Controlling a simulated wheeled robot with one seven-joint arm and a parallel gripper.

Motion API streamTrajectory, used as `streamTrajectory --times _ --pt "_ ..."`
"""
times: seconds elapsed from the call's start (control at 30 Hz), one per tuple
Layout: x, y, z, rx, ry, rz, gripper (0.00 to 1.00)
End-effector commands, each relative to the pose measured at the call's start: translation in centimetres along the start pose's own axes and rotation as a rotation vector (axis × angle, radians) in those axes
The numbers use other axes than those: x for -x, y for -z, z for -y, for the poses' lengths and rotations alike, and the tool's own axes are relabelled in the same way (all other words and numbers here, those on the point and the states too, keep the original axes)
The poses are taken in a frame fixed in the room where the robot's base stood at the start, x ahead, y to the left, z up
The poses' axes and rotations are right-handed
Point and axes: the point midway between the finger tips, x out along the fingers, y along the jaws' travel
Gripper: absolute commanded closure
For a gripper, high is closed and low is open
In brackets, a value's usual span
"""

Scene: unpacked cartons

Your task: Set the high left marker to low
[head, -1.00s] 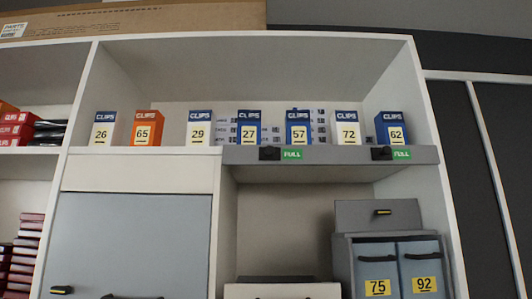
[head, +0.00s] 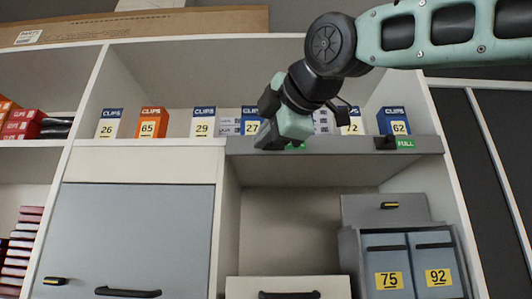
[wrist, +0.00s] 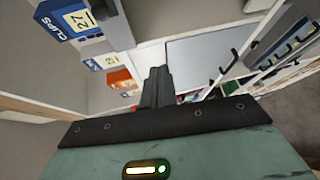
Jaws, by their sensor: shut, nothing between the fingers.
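The grey shelf edge (head: 340,145) carries two slide markers. The left marker is hidden behind my gripper (head: 268,132) in the head view; only a sliver of its green label (head: 298,148) shows. The right black marker (head: 385,142) stands beside a green FULL label (head: 405,143). My gripper is in front of the shelf edge at the left marker's place; I cannot tell whether it touches the marker. In the wrist view its fingers (wrist: 157,85) are shut together with nothing between them.
Numbered clip boxes, such as box 29 (head: 203,122) and box 62 (head: 394,122), stand on the shelf just above the edge. Below are a grey cabinet door (head: 130,235), a drawer front (head: 288,287) and grey bins 75 and 92 (head: 388,262). The bay under the shelf has free room.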

Motion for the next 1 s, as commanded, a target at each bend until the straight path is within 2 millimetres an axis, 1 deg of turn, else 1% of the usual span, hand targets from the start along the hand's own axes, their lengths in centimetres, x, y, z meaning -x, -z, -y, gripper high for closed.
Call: streamTrajectory --times 0.03,0.1,0.2,0.33,0.63,0.77,0.87,1.0 --pt "0.7 -0.4 -1.2 0.028 -0.038 0.008 1.00" --pt "1.5 -0.8 -2.7 0.063 -0.075 0.020 1.00" --pt "2.2 -1.2 -3.9 0.094 -0.106 0.031 1.00" --pt "2.5 -1.3 -4.4 0.105 -0.116 0.035 1.00" --pt "2.3 -1.3 -4.4 0.103 -0.114 0.035 1.00" --pt "1.2 -1.3 -4.6 0.103 -0.110 0.034 1.00" --pt "-0.4 -1.4 -4.9 0.103 -0.110 0.034 1.00" --pt "-3.3 -1.4 -5.4 0.103 -0.109 0.034 1.00"
